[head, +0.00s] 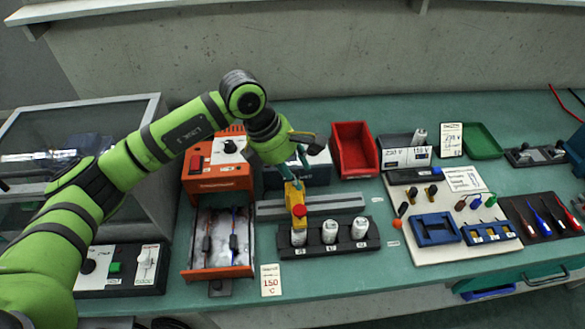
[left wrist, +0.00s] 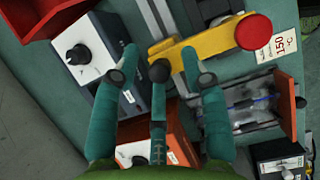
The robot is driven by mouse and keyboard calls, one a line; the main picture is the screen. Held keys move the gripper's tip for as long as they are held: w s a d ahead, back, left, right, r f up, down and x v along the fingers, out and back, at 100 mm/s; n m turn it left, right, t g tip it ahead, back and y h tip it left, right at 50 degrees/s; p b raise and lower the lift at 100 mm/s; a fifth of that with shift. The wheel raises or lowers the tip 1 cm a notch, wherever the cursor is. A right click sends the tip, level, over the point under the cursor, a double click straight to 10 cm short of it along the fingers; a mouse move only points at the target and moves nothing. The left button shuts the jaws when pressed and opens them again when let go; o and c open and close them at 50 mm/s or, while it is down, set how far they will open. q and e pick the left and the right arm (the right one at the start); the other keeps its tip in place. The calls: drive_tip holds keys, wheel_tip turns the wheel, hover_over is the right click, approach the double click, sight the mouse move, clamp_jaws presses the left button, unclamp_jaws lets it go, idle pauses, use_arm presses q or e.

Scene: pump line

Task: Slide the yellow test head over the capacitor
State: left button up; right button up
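The yellow test head (head: 294,194) has a red round cap and reaches from the grey rail out over the capacitor holder (head: 337,247). Its red end is at the leftmost white capacitor (head: 299,237); whether it touches the capacitor I cannot tell. Two more white capacitors stand upright to the right. My left gripper (head: 295,172) is at the rear of the test head. In the left wrist view, its teal fingers (left wrist: 160,62) are spread, with the rear of the yellow test head (left wrist: 208,42) just beyond them. Contact is unclear. My right gripper is not in view.
The grey rail (head: 340,201) runs behind the capacitor holder. An open orange drawer (head: 221,272) is to the left, and a red bin (head: 353,149) stands behind. A white card (head: 270,280) reading 150 °C stands in front. A pale tool board (head: 440,250) lies right.

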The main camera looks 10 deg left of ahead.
use_arm(q)
drive_tip(key=shift+a, duration=0.1)
drive_tip(key=shift+a+r, duration=0.15)
drive_tip(key=shift+r, duration=0.15)
drive_tip(key=v, duration=1.1)
drive_tip(key=shift+s+r, duration=0.1)
